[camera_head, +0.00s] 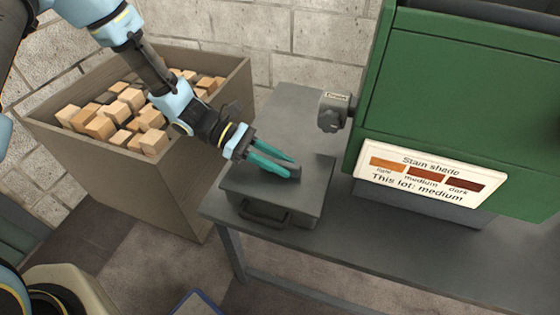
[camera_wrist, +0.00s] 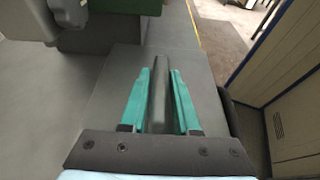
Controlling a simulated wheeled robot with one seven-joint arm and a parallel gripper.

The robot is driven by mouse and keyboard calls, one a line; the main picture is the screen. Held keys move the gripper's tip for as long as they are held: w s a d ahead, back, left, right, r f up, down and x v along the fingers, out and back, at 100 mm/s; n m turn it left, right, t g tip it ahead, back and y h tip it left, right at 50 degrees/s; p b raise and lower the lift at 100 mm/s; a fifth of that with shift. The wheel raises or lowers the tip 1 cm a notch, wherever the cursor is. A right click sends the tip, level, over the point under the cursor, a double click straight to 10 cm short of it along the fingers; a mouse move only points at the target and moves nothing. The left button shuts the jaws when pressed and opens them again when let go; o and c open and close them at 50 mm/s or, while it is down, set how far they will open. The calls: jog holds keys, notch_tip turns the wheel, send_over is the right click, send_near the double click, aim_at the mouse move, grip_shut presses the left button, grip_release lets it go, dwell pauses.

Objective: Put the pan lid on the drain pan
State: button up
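The pan lid (camera_head: 313,163) is a flat grey plate with a raised bar handle (camera_head: 297,172). It lies over the top of the grey drain pan (camera_head: 300,213), on the left part of the bench; I cannot tell whether it is fully seated. The lid (camera_wrist: 111,87) and its bar also show in the wrist view. My gripper (camera_head: 292,168) has two teal fingers (camera_wrist: 161,72), one on each side of the bar. Narrow gaps seem to show between fingers and bar, so it looks open around it. The pan's front has a dark pull handle (camera_head: 264,215).
The grey bench (camera_head: 375,233) has free room right of the pan. A green cabinet (camera_head: 450,90) with a stain-shade sign (camera_head: 430,177) stands behind. A small grey device (camera_head: 334,110) juts from its side. A bin (camera_head: 190,185) of wood blocks stands left.

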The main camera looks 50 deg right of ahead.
jog(key=o, duration=0.3)
jog(key=shift+r, duration=0.3)
jog(key=v, duration=0.4)
jog(key=b+v, duration=0.1)
jog(key=v, duration=0.7)
jog(key=shift+r, duration=0.3)
jog(key=shift+w+a, duration=0.1)
jog(key=w+a+r+m+t+y, duration=0.1)
jog(key=w+a+r+t, duration=0.2)
jog(key=a, duration=0.9)
jog(key=w+a+r+m+t+y, duration=0.1)
jog(key=w+a+r+m+t, duration=0.1)
jog(key=w+a+t, duration=0.5)
jog(key=w+a+r+m+t+y, duration=0.1)
jog(key=w+a+t, duration=0.4)
jog(key=a, duration=1.4)
jog(key=shift+w+r+m+y, duration=0.2)
jog(key=shift+r+y, duration=0.1)
jog(key=shift+r, duration=0.4)
jog(key=shift+w+r+m+y, duration=0.2)
jog(key=shift+r+y, duration=0.1)
jog(key=shift+r, duration=0.4)
